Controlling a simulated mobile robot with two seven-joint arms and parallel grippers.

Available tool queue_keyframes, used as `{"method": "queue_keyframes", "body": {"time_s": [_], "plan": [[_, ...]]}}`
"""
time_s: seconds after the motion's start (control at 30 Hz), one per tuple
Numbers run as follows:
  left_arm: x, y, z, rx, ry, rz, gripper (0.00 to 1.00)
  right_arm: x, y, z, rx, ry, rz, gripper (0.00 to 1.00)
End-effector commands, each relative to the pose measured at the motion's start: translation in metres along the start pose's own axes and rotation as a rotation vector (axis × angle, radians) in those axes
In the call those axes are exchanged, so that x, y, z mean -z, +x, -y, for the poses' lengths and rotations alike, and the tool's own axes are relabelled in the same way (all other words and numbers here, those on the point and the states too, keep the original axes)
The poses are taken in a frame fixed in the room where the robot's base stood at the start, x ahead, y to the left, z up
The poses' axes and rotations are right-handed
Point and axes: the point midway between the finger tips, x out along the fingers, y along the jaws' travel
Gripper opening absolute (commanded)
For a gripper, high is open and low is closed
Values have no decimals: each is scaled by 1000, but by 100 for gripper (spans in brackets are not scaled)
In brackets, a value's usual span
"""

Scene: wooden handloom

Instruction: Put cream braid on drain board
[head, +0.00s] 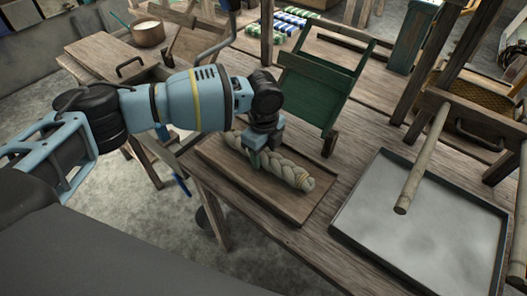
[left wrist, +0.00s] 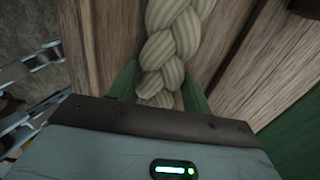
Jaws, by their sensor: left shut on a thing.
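The cream braid (head: 291,173) is a thick plaited rope, seen in the head view over a shallow wooden board with a low rim (head: 255,194), which looks like the drain board. My left gripper (head: 260,158) points down and is shut on the braid around its middle. In the left wrist view the braid (left wrist: 178,40) runs up from between the two green fingers. The braid lies along the board's length; whether it rests on the board or hangs just above it, I cannot tell. My right gripper is not in view.
A grey metal tray (head: 425,232) lies at the right of the table, with a wooden roller (head: 423,165) above it. A green slanted panel (head: 318,88) stands behind the board. A copper pot (head: 148,32) and striped cloth rolls (head: 291,16) are at the back.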

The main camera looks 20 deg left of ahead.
Motion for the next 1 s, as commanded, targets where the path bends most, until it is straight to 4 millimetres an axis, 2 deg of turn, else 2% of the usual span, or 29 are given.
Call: {"method": "queue_keyframes", "body": {"time_s": [0.13, 0.17, 0.3, 0.67, 0.77, 1.0], "plan": [[0, 2, 1, 2, 0, 0, 11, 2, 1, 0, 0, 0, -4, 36], [0, 2, 0, 1, 0, 0, 53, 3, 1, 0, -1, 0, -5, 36], [0, 2, 0, 1, 0, 0, 71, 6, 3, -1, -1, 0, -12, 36], [0, -2, 0, 1, 0, 0, 71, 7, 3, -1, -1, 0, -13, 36], [0, -13, 1, 3, -1, -1, 71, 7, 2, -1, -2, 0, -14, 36], [0, -59, 1, 6, 0, 0, 71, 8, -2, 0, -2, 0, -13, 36]]}}
